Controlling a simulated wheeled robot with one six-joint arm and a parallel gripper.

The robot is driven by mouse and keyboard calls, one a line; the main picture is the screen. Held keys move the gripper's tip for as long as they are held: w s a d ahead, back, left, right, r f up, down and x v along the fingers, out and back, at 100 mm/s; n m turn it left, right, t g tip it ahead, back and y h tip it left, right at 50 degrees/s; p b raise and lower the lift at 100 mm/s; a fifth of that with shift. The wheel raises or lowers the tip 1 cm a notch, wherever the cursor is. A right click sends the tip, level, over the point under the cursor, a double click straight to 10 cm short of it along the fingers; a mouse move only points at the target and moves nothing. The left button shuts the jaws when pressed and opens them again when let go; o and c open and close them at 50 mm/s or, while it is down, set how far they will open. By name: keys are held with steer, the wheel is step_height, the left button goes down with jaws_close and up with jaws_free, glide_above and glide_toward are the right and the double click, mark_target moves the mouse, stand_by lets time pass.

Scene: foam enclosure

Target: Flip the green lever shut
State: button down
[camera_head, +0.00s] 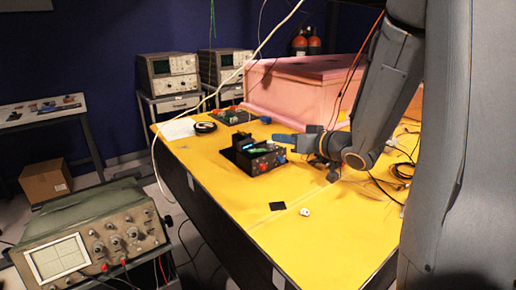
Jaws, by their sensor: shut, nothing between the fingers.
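A small black device (262,162) with knobs and a red part on its front sits on the yellow table. A small green piece (260,149), which looks like the green lever, shows on top of it. It is too small to tell its exact angle. My gripper (277,138) is shut and empty. It reaches in from the right, with its blue-grey fingertips just above and to the right of the green piece. I cannot tell whether they touch the device. My wrist lies to the right of the device.
The yellow table (222,181) is clear in front and left of the device. A black square (277,206) and a white die (305,212) lie in front. A circuit board (233,116) and a pink foam enclosure (295,92) stand behind. Loose cables (395,180) lie right.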

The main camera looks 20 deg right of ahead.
steer(key=p, duration=0.2)
glide_above(257, 151)
steer(key=s, duration=0.1)
steer(key=shift+d+f, duration=0.25)
steer(key=shift+f, duration=0.95)
steer(key=shift+s+a+f, duration=0.1)
steer(key=shift+s+f, duration=0.05)
steer(key=shift+f, duration=0.45)
steer(key=shift+s+f, duration=0.1)
steer(key=shift+f, duration=0.45)
steer(key=shift+a+f+p, duration=0.15)
steer(key=shift+f+p, duration=0.15)
steer(key=shift+f, duration=0.5)
